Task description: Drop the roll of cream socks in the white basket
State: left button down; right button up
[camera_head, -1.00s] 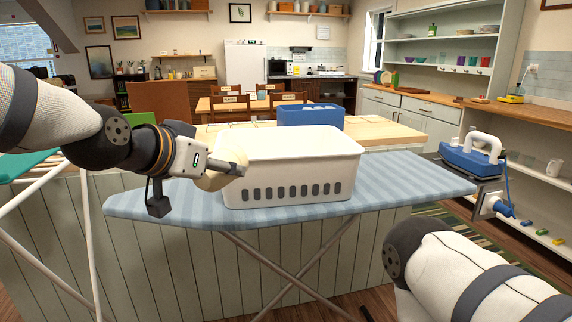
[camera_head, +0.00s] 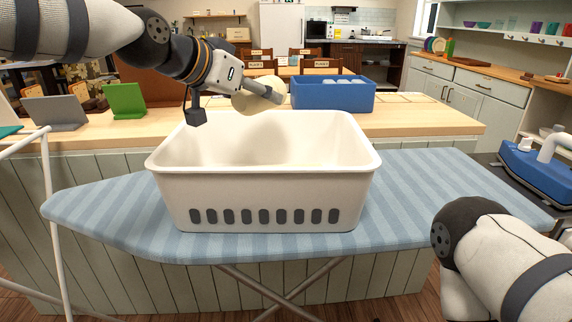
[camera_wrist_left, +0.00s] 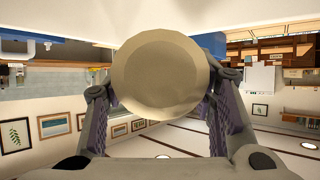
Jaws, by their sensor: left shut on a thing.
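The roll of cream socks (camera_head: 254,97) is held in my left gripper (camera_head: 265,92), above the back of the white basket (camera_head: 270,188). In the left wrist view the roll (camera_wrist_left: 160,75) fills the space between the two fingers of my left gripper (camera_wrist_left: 160,100), seen end-on. The white basket stands upright on the blue striped ironing board (camera_head: 420,185), and the part of its inside that shows is empty. Part of its floor is hidden by the front wall. My right arm shows at the lower right, but its gripper is out of view.
A blue bin (camera_head: 333,95) with pale things in it stands on the wooden counter (camera_head: 440,115) behind the basket. A green stand (camera_head: 124,101) and a grey one (camera_head: 56,113) are at the left.

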pick_arm(q)
notch_tip(320, 180, down, 6)
jog(key=shift+s+a+r+b, duration=0.1)
jog(key=shift+s+b, duration=0.05)
jog(key=shift+b, duration=0.35)
pick_arm(e)
jog(key=shift+s+a+f+g, duration=0.1)
jog(key=shift+s+f+g, duration=0.2)
jog(key=shift+s+f, duration=0.45)
jog(key=shift+r, duration=0.1)
pick_arm(q)
jog(key=c, duration=0.6)
grip_release()
jog(key=v, duration=1.2)
